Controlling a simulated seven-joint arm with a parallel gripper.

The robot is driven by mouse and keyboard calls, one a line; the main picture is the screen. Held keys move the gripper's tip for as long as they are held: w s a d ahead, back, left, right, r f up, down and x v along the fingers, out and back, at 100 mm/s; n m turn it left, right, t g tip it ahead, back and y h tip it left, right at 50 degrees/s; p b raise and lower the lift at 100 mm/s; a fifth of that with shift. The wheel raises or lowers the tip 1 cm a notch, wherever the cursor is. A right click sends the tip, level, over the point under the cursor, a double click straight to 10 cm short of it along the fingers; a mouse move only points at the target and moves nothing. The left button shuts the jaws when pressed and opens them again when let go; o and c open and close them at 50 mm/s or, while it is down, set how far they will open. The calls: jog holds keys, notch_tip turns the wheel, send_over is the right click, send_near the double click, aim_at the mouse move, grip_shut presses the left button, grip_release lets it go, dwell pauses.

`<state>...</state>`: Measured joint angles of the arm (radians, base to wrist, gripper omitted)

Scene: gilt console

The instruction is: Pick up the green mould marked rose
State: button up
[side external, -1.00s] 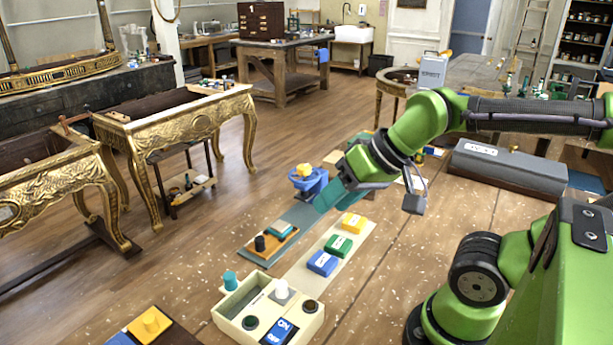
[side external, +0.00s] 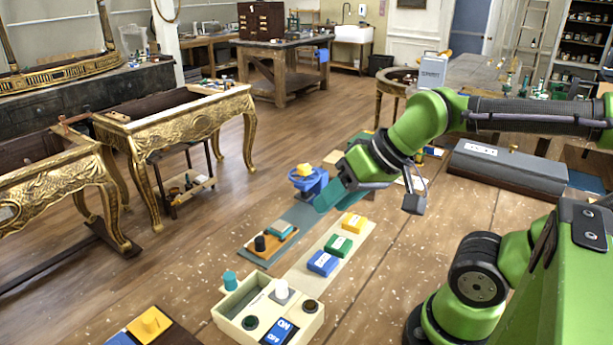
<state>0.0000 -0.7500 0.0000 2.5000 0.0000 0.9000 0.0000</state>
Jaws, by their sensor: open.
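A green mould (side external: 339,245) with a small pale label sits on a cream strip (side external: 296,272). It lies between a blue mould (side external: 322,263) and a yellow mould (side external: 353,223), each also with a pale label. The lettering is too small to read.
A blue stand with a yellow top (side external: 308,181) is left of my gripper. A grey strip (side external: 300,217) carries an orange block with teal and black pieces. A cream box (side external: 222,311) with knobs and an ON/OFF switch (side external: 280,331) is in front.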

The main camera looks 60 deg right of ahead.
jog(key=o, duration=0.4)
jog(key=shift+o, duration=0.2)
jog(key=n+g+h, duration=0.2)
jog(key=n+g, duration=0.3)
jog(key=g, duration=0.2)
send_over(339, 243)
notch_tip(339, 243, down, 8)
notch_tip(339, 243, down, 16)
